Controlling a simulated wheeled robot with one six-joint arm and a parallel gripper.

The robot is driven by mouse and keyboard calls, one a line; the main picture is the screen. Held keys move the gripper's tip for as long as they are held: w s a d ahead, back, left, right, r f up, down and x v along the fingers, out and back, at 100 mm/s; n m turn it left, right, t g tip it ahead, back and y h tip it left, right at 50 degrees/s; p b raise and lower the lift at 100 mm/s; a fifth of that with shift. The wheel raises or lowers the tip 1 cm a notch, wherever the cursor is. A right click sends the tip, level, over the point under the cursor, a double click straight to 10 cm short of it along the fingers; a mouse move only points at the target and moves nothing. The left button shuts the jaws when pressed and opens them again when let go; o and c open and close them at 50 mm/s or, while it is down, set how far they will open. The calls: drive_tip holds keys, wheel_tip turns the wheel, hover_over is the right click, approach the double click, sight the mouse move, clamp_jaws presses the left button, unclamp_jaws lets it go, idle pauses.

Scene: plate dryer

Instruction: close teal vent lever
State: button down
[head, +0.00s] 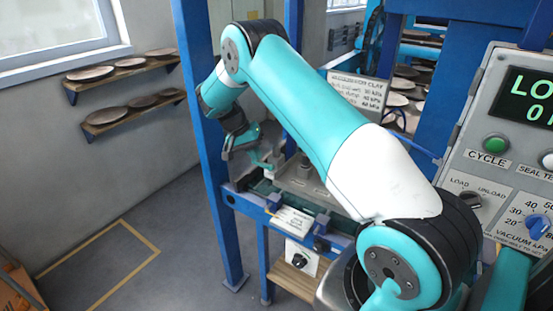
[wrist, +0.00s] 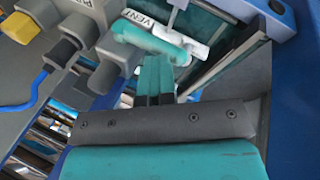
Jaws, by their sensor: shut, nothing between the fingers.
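The teal vent lever (wrist: 150,38) shows at the upper middle of the wrist view, a thick bar lying across the picture. A white tag (wrist: 190,47) lettered "VENT" is beside it. My gripper (wrist: 157,58) is shut with nothing between its teal fingers. Its fingertips are right at the lever's near side; I cannot tell whether they touch it. In the head view my gripper (head: 265,163) is low beside the machine's deck, small and partly hidden by my wrist. The lever cannot be made out clearly there.
A metal rail (wrist: 225,55) runs at the right. The control panel (head: 515,150) stands at the right; a blue post (head: 205,130) rises left of my gripper.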

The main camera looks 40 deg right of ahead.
drive_tip(key=shift+f, duration=0.3)
idle(0.5)
drive_tip(key=shift+s+f+b, duration=0.2)
drive_tip(key=shift+b, duration=0.2)
drive_tip(key=shift+s+f+b, duration=0.3)
drive_tip(key=shift+s, duration=0.25)
drive_tip(key=r+p, duration=0.2)
drive_tip(key=r, duration=0.1)
drive_tip(key=w+d+r+p, duration=0.1)
drive_tip(key=r, duration=0.1)
drive_tip(key=shift+w+r+p, duration=0.1)
drive_tip(key=shift+r+p, duration=0.05)
drive_tip(key=shift+p, duration=0.15)
drive_tip(key=w+a+r+p, duration=0.4)
drive_tip(key=w+r+p, duration=0.1)
drive_tip(key=w+p, duration=0.1)
drive_tip(key=shift+w+a, duration=0.35)
drive_tip(key=shift+w, duration=0.55)
